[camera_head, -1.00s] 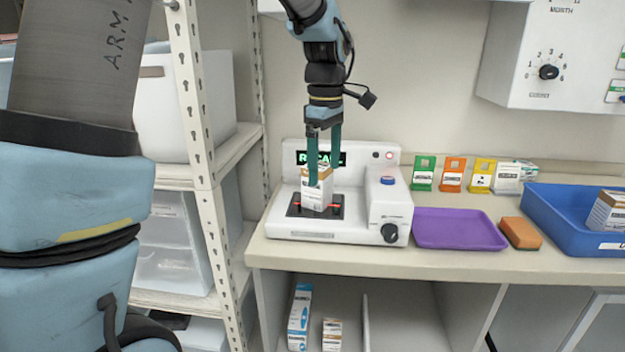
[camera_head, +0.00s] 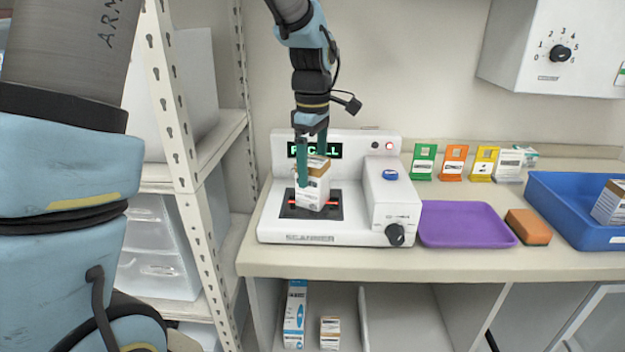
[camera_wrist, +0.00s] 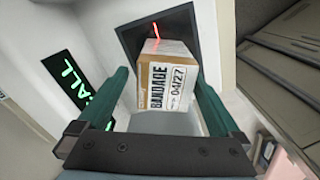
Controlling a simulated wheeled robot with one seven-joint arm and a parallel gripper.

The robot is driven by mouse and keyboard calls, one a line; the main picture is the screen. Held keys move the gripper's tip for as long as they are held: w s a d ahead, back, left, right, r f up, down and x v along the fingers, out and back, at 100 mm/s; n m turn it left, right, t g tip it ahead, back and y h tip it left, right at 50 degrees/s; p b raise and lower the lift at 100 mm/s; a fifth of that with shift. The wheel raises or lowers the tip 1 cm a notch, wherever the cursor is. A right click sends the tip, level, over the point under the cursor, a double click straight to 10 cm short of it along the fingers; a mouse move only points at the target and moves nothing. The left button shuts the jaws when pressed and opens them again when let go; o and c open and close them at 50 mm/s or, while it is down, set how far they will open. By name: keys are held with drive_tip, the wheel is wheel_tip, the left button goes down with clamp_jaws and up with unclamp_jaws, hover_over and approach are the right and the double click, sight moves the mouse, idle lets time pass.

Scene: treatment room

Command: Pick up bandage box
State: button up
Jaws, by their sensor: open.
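The bandage box (camera_head: 313,187), white with a brown top, stands on the black plate of the scanner (camera_head: 345,238). In the wrist view the box (camera_wrist: 168,75) shows the words BANDAGE and 04/27. My gripper (camera_head: 313,178) is above the scanner with its green fingers pointing down, one on each side of the box's upper part. In the wrist view my gripper (camera_wrist: 165,95) is open, with gaps visible between the fingers and the box. The scanner display reads RECALL, partly covered by my gripper, and red light shows on the plate.
A purple tray (camera_head: 465,225), an orange sponge (camera_head: 529,227) and a blue bin (camera_head: 575,218) with another box (camera_head: 612,203) stand to the right. Green, orange and yellow cards (camera_head: 454,163) stand behind. A metal shelf post (camera_head: 185,130) rises at left. More boxes sit under the counter.

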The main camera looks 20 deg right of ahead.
sight(313, 188)
drive_tip(key=shift+s+a+f+p, duration=0.15)
drive_tip(key=shift+f+p, duration=0.35)
drive_tip(key=shift+f, duration=0.85)
drive_tip(key=shift+s+d+f+p, duration=0.15)
drive_tip(key=shift+f+p, duration=0.3)
drive_tip(key=shift+f, duration=0.9)
